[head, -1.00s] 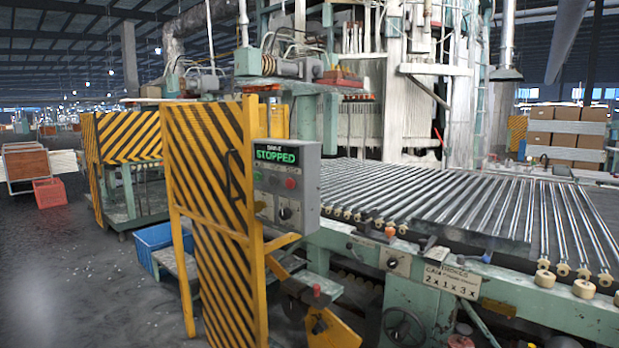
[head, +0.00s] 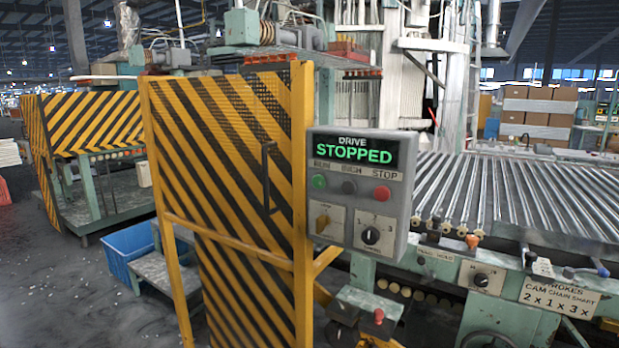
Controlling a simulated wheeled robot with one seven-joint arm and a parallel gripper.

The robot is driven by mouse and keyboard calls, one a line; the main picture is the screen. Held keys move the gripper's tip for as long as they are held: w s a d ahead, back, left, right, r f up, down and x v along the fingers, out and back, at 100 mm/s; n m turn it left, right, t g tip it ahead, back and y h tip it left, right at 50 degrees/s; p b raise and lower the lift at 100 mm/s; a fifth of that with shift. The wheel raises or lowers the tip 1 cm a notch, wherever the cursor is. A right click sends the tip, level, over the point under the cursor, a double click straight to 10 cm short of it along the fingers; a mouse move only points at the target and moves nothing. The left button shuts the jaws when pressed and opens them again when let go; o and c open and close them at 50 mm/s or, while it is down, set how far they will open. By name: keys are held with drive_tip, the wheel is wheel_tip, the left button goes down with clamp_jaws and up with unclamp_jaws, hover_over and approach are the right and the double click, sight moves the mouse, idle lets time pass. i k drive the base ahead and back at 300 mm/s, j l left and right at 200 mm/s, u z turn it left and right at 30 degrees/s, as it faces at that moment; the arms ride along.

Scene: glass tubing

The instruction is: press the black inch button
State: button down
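A grey control box (head: 396,216) is fixed beside the right post of a yellow-and-black striped guard. Lower on the box are a yellow switch (head: 322,222) and a black rotary knob (head: 371,235). Nothing covers the buttons. My gripper does not show in the head view.
The striped guard (head: 222,130) stands left of the box. A roller bed (head: 520,200) on a green frame extends right, with another selector panel (head: 482,278). A blue crate (head: 128,245) sits on the floor at left. Open floor (head: 60,290) lies at front left.

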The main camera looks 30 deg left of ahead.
sight(348, 187)
drive_tip(key=j, duration=1.4)
